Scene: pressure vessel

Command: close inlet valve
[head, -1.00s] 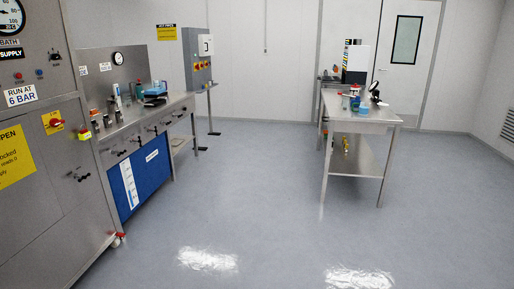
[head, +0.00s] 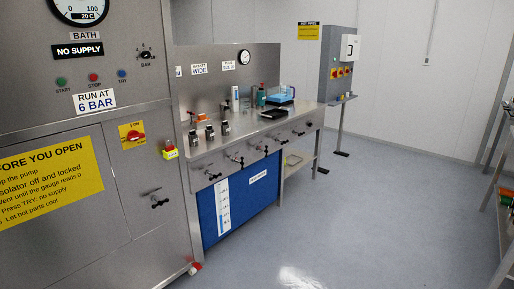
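Several dark valve handles (head: 236,158) stick out from the front of the steel bench in the head view. Another dark handle (head: 157,197) is on the lower right door of the steel cabinet (head: 150,90) at left. A small red fitting (head: 194,268) shows low at the cabinet's corner near the floor. I cannot tell which of these is the inlet valve, since no such label is readable. Neither of my grippers is in view.
The cabinet carries a "NO SUPPLY" display (head: 79,51), a "RUN AT 6 BAR" label (head: 95,101) and a red-on-yellow switch (head: 136,135). Bottles and a blue device (head: 280,98) stand on the bench. A grey control box (head: 340,65) stands behind. The floor (head: 370,220) at right is clear.

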